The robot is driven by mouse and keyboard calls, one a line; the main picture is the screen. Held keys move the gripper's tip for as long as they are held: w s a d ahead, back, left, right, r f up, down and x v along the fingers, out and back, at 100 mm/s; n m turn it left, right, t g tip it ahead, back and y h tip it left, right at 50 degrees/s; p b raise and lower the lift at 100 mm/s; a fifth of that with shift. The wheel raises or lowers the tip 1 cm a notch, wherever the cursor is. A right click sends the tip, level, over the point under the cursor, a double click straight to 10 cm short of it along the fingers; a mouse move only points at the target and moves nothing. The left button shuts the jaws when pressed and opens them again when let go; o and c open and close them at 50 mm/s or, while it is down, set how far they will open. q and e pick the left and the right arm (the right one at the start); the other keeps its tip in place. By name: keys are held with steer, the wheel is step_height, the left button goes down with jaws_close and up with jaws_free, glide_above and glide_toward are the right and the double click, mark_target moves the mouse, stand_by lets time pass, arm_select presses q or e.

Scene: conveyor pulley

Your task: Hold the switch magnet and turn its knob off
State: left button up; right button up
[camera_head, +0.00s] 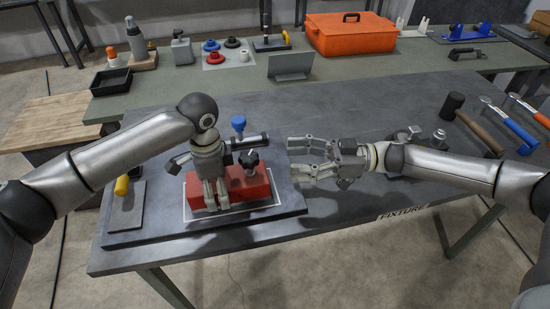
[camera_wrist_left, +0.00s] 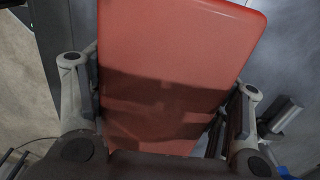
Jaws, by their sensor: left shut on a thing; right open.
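The switch magnet is a red block (camera_head: 236,184) on a dark plate with a white outline, in the front left part of the table in the head view. My left gripper (camera_head: 216,203) reaches down from above and is shut on the left part of the block. In the left wrist view the red block (camera_wrist_left: 180,70) fills the space between both fingers. My right gripper (camera_head: 302,160) is open and empty, to the right of the knob and apart from it, with its fingers pointing left.
A grey angled plate (camera_head: 290,66) and an orange toolbox (camera_head: 350,35) stand behind.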

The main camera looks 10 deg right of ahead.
steer(key=shift+s+d, duration=0.2)
steer(key=shift+d, duration=1)
arm_select(q)
steer(key=o, duration=1.6)
